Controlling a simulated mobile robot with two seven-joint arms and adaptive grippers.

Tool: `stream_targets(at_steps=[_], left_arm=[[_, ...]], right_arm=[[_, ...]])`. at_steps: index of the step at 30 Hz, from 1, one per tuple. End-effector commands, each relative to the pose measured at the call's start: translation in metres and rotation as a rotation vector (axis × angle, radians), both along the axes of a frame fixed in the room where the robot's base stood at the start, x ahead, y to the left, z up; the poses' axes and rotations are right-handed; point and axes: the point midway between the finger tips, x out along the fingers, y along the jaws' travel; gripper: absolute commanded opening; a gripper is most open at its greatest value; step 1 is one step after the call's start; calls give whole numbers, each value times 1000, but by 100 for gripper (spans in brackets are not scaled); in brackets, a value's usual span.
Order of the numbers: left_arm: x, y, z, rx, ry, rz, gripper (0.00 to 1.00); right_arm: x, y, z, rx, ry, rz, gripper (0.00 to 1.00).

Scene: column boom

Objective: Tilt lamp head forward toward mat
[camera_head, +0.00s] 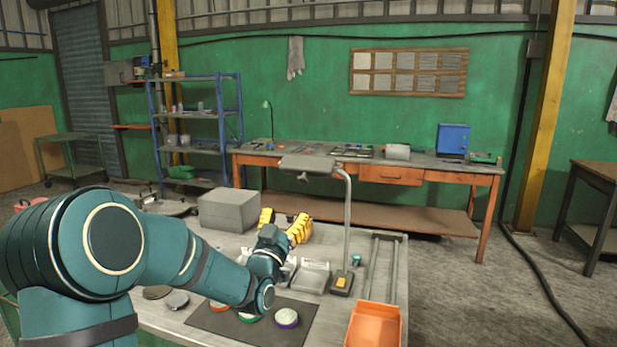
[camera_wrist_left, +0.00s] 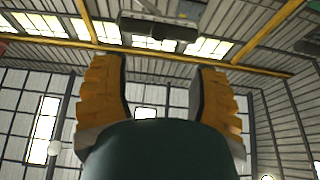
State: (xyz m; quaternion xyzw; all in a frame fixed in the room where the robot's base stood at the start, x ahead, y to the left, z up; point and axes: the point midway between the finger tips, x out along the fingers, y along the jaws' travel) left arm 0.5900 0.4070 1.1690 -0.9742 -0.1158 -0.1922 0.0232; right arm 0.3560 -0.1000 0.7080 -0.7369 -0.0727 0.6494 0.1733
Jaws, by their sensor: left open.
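The lamp stands on the table, with a flat grey lamp head (camera_head: 308,163) on a bent grey post (camera_head: 348,225) and a dark base with a yellow patch (camera_head: 341,285). The head looks roughly level. My left gripper (camera_head: 284,222) is open and empty, its yellow fingers pointing up below the lamp head, apart from it. In the left wrist view the open fingers (camera_wrist_left: 157,75) frame the ceiling; a dark bar (camera_wrist_left: 158,29) beyond them looks like the lamp head. The dark mat (camera_head: 292,338) lies at the table's front, partly behind my left arm. My right gripper is out of view.
Several coloured discs, one purple-rimmed (camera_head: 286,318), lie on the mat. A grey block (camera_head: 229,210) stands left of the gripper. A clear tray (camera_head: 312,278) is beside the lamp base. An orange bin (camera_head: 374,325) and metal rails (camera_head: 381,265) are to the right.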

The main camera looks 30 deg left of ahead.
Motion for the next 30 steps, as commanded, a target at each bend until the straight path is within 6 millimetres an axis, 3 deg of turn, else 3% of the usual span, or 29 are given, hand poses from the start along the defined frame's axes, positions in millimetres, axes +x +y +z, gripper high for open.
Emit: stream_targets(at_steps=[5, 21, 30], left_arm=[[16, 3, 7, 1, -2, -1, 60], [103, 24, 43, -1, 0, -2, 60], [122, 29, 52, -2, 1, -1, 60]], right_arm=[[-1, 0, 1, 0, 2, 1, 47], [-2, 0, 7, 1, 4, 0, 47], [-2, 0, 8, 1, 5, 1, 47]])
